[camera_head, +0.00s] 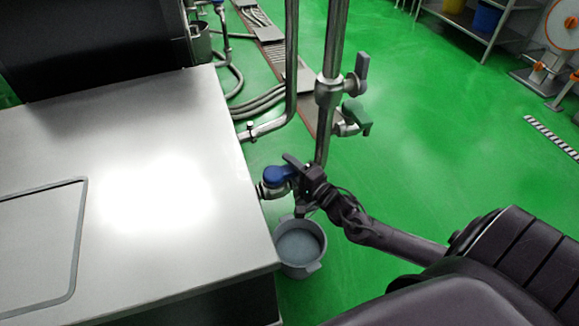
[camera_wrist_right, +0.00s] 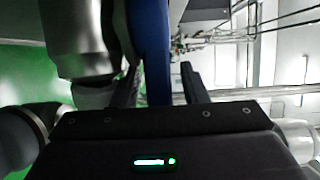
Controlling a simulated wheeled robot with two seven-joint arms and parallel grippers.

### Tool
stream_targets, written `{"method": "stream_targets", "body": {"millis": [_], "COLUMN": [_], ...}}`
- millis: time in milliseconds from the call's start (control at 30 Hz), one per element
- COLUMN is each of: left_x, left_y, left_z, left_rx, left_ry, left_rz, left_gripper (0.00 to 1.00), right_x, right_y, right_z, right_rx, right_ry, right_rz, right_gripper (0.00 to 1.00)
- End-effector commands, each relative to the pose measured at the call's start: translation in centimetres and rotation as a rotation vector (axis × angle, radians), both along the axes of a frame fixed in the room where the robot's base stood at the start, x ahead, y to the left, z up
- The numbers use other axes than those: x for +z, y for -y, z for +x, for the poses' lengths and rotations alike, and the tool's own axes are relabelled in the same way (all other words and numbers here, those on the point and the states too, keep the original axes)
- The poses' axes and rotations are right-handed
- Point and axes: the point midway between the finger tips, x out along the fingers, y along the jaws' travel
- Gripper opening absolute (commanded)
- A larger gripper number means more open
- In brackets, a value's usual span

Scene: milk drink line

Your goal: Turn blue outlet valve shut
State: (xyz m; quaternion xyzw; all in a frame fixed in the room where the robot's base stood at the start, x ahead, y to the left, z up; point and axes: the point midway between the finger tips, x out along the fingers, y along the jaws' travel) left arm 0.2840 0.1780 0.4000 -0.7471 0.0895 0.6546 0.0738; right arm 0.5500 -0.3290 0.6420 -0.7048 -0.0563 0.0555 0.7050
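The blue outlet valve handle (camera_head: 276,174) sits on a metal outlet fitting (camera_head: 270,190) at the right edge of the steel table. My right gripper (camera_head: 295,168) is at the handle, coming from the lower right. In the right wrist view the blue handle (camera_wrist_right: 150,45) runs down between the two fingers of my right gripper (camera_wrist_right: 160,85). It lies close to the left finger, and a narrow gap shows on the right finger's side. The fingers are apart around the handle. The handle's far end is partly hidden by the gripper. My left gripper is not in view.
A grey bucket (camera_head: 300,245) stands on the green floor below the outlet. The steel table (camera_head: 130,120) fills the left.

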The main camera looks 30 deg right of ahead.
Motion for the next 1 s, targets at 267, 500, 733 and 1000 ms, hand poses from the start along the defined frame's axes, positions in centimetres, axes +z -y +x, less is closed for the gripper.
{"method": "stream_targets", "body": {"millis": [267,500,733,1000], "left_x": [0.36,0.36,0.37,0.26], "left_y": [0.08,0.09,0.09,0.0], "left_z": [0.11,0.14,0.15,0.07], "left_rx": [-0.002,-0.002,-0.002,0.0], "left_ry": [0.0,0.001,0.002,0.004], "left_rz": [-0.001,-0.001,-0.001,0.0], "left_gripper": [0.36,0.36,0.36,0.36], "right_x": [-0.05,-0.04,-0.04,0.06], "right_y": [-0.07,-0.08,-0.08,-0.17], "right_z": [0.64,0.63,0.62,0.53], "right_rx": [-0.001,-0.001,-0.001,-0.016], "right_ry": [-0.002,-0.002,-0.002,-0.001], "right_rz": [0.0,0.0,0.0,0.003], "right_gripper": [0.4,0.22,0.0,0.0]}}
